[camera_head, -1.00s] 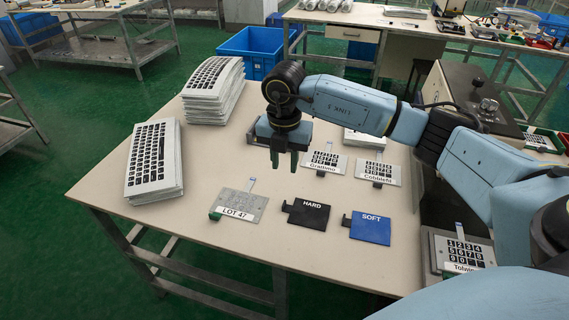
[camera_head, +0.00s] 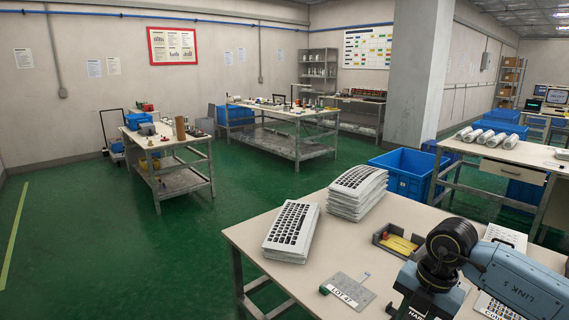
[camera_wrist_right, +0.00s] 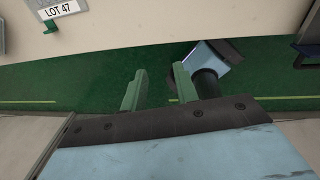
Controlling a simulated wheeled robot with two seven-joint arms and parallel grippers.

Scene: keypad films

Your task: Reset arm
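My right arm comes in from the right in the head view, and its wrist hangs over the front right of the table (camera_head: 330,235). The fingertips are hidden there. In the right wrist view the right gripper (camera_wrist_right: 159,88) shows two green fingers apart with nothing between them, above the green floor beyond the table edge. My left gripper is in neither view. The grey LOT 47 plate (camera_head: 350,290) lies left of my wrist; its label also shows in the wrist view (camera_wrist_right: 60,9).
Two stacks of white keypads, one nearer (camera_head: 292,232) and one farther (camera_head: 357,192), stand on the table's left part. A grey tray with yellow pieces (camera_head: 399,243) sits behind my wrist. Blue bins (camera_head: 405,175) stand behind the table. Green floor is open to the left.

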